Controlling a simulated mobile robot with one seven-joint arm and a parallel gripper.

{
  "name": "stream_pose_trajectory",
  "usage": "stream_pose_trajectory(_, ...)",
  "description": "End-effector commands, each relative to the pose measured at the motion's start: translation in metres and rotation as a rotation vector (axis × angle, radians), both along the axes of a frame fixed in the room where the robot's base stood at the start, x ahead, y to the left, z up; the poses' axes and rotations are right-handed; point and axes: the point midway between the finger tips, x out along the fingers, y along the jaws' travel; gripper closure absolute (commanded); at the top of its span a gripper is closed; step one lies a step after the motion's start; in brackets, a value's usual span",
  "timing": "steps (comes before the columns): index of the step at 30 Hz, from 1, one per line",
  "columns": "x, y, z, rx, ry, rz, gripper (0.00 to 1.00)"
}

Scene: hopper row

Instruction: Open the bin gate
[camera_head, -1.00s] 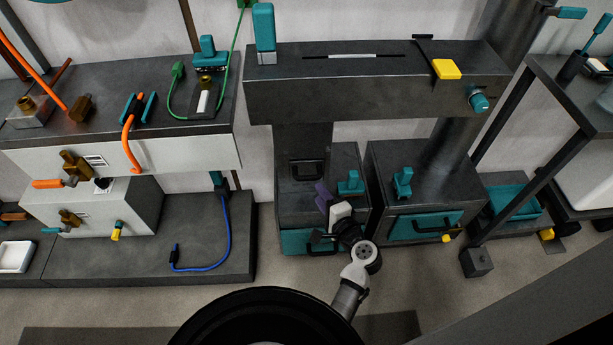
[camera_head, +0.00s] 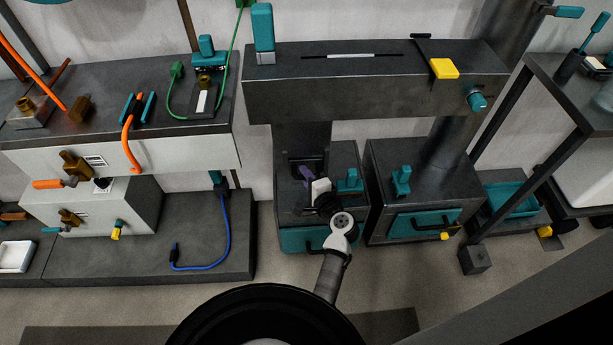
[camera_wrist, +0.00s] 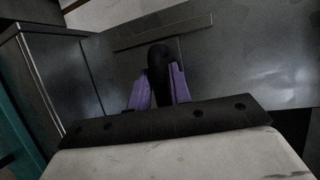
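The bin gate appears to be the dark panel with a black handle (camera_head: 295,166) low on the chute above the left bin (camera_head: 290,205). My gripper (camera_head: 307,174), with purple fingers, is at this handle and partly covers it in the head view. In the wrist view a black rounded bar, likely the handle (camera_wrist: 159,68), lies between the two purple fingers (camera_wrist: 160,90). The fingers are close on either side of it. Whether they press on it is not clear. The gate's edges are mostly hidden; a grey metal panel (camera_wrist: 245,50) fills the wrist view behind.
A teal lever (camera_head: 349,181) stands on the left bin, just right of my gripper. The right bin (camera_head: 425,180) has a teal front and its own lever (camera_head: 401,181). The heavy beam (camera_head: 370,90) overhangs above, with a yellow block (camera_head: 444,68).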

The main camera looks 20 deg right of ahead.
Motion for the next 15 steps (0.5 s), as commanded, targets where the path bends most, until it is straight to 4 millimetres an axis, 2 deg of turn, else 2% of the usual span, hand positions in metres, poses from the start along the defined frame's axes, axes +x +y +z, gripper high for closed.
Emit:
stream_pose_trajectory(1,-0.0001,0.0,0.0,0.0,0.0,0.0,0.87)
stream_pose_trajectory(4,-0.0002,-0.0001,0.0,0.0,0.0,0.0,1.0)
stream_pose_trajectory(11,-0.0004,-0.0001,0.0001,0.0,0.0,0.0,1.0)
stream_pose_trajectory(15,-0.0004,-0.0003,0.0073,-0.001,0.0,0.0,1.0)
